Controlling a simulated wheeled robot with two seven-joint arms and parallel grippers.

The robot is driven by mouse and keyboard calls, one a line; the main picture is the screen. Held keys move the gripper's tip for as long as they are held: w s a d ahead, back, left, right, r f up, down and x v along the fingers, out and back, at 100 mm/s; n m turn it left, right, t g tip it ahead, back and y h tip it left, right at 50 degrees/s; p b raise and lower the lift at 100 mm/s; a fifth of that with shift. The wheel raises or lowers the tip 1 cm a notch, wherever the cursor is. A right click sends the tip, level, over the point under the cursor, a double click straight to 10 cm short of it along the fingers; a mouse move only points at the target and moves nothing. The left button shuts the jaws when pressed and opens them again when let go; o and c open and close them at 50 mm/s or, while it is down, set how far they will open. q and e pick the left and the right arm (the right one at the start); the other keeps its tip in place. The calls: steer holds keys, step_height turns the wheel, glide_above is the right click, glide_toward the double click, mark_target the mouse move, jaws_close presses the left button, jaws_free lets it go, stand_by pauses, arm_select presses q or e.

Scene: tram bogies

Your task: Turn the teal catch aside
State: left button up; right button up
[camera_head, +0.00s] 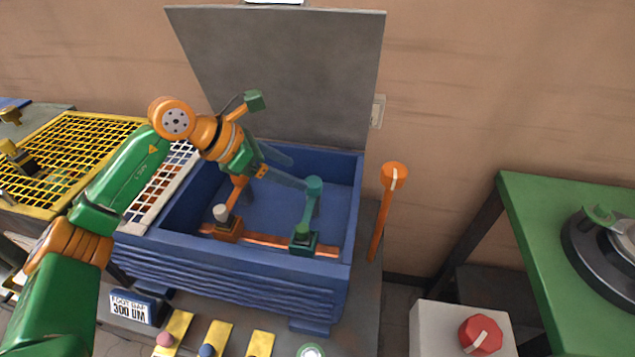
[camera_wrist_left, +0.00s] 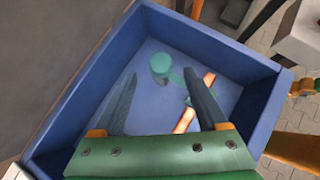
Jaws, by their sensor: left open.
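The teal catch (camera_head: 310,204) is inside the blue open box (camera_head: 178,213), on its right side. It has a round end at the back, a narrow arm and a block with a green knob at the front. In the left wrist view its round end (camera_wrist_left: 160,63) shows between the fingers, near their tips. My left gripper (camera_head: 296,172) is open over the box, its fingers reaching right toward the round end. Nothing is held between them. I cannot tell whether a finger touches the catch. My right gripper is not in view.
An orange catch (camera_head: 229,229) stands left in the box, partly behind my gripper. A grey lid (camera_head: 290,75) stands up behind. An orange lever (camera_head: 388,205) is right of the box, and a red knob (camera_head: 480,335) at front right. A yellow grid (camera_head: 75,150) lies left.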

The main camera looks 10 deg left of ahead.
mark_target(312, 181)
arm_select(q)
steer(key=p+x, duration=0.1)
steer(key=x, duration=0.5)
steer(key=shift+w+d+f+p, duration=0.1)
steer(key=shift+d+f+p, duration=0.1)
steer(key=shift+p, duration=0.1)
steer(key=shift+w+d+f, duration=0.1)
steer(key=shift+d+f, duration=0.1)
steer(key=shift+f, duration=0.1)
jaws_close()
stand_by(0.7)
